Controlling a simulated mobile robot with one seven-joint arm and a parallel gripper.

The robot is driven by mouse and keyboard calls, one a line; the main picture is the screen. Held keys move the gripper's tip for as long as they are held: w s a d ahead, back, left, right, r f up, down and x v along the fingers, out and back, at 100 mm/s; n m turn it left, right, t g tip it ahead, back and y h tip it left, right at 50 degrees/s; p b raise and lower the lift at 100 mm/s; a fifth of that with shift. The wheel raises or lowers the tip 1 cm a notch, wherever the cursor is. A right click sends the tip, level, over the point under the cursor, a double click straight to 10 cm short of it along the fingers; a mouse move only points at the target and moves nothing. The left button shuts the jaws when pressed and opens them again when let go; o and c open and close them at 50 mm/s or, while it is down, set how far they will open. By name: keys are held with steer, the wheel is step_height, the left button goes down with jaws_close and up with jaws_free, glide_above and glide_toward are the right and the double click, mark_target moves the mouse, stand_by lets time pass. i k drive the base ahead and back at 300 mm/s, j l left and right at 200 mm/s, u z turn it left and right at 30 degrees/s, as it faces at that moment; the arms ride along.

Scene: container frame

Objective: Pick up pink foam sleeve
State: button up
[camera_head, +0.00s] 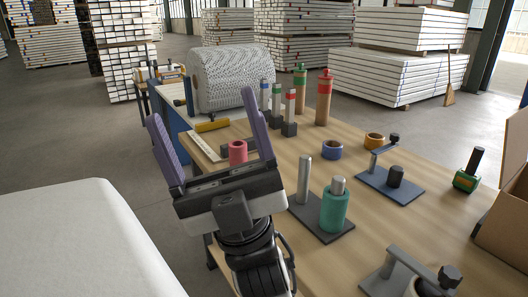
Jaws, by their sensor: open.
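The pink foam sleeve (238,152) stands upright near the left edge of the wooden table (320,155). Its lower part is partly hidden behind my gripper. My gripper (201,107) is open, with its two purple fingers spread wide and nothing held between them. In the picture the sleeve shows between the fingers, close to the right finger. I cannot tell how far the gripper is above or in front of it.
A teal sleeve (334,209) sits around one peg of a two-peg stand; a bare metal peg (304,178) is beside it. Blue tape (332,150), orange tape (374,141), clamps, several upright markers and a large wrapped roll (232,77) surround the area. A cardboard box (505,225) stands right.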

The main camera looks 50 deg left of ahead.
mark_target(236, 148)
steer(key=u, duration=1.55)
